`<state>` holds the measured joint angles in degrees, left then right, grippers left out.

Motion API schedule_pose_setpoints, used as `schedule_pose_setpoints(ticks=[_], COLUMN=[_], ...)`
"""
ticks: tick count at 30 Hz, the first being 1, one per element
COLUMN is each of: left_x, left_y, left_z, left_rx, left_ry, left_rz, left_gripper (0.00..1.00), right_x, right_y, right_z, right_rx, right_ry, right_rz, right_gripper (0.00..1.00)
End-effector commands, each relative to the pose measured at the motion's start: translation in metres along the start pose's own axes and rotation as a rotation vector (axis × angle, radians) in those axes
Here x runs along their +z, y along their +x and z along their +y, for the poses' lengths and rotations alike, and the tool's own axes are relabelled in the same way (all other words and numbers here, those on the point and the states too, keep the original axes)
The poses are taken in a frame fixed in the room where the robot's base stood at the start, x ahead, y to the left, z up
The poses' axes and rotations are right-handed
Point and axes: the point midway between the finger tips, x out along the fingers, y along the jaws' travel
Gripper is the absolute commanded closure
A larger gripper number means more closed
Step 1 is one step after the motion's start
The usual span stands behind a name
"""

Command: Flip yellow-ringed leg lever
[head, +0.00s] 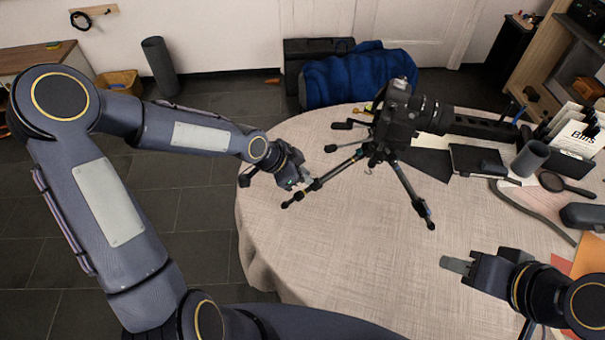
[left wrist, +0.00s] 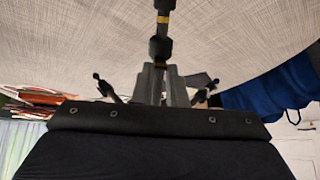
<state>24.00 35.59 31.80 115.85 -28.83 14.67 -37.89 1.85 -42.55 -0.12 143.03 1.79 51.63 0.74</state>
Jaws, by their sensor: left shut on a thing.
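The black tripod (head: 378,150) stands on the round table with a camera on top. Its left leg (head: 338,172) slopes down to the left. In the left wrist view this leg shows a yellow ring (left wrist: 162,19) and a black clamp (left wrist: 160,48). My left gripper (head: 304,183) is at the lower part of this leg. In the left wrist view, its fingers (left wrist: 163,84) are shut at the clamp, on its lever, which they mostly hide. My right gripper (head: 457,265) is apart from the tripod, over the table's front right. Its finger gap does not show clearly.
The round table (head: 330,260) has clear cloth in front of the tripod. A black notebook (head: 475,160), grey cup (head: 530,158) and magnifier (head: 565,184) lie to the right. A blue cloth bundle (head: 350,78) is behind the table.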

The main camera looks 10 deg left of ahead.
Motion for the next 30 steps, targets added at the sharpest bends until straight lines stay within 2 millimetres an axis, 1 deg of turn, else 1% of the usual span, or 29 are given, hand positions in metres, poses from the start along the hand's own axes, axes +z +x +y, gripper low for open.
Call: schedule_pose_setpoints(ticks=[16, 17, 18, 20, 30], left_x=[-0.0053, -0.0053, -0.0053, -0.0050, -0.0037], left_y=[0.0000, 0.0000, 0.0000, 0.0001, 0.0003], left_z=[-0.0004, -0.0003, -0.0003, -0.0002, 0.0000], left_rx=[-0.002, -0.002, -0.002, -0.001, 0.000], left_ry=[0.001, 0.001, 0.001, 0.001, 0.000], left_rz=[0.004, 0.004, 0.004, 0.004, 0.001], left_gripper=[0.96, 0.86, 0.80, 0.74, 0.74], right_x=[0.0005, 0.0005, 0.0005, 0.0005, 0.0005], right_y=[0.0009, 0.0009, 0.0009, 0.0009, 0.0010], right_z=[0.0004, 0.0004, 0.0004, 0.0004, 0.0004], right_rx=[0.000, 0.000, 0.000, 0.000, 0.000], right_ry=[0.000, 0.000, 0.000, 0.000, 0.000], right_rz=[0.000, 0.000, 0.000, 0.000, 0.000], right_gripper=[0.64, 0.64, 0.64, 0.64, 0.64])
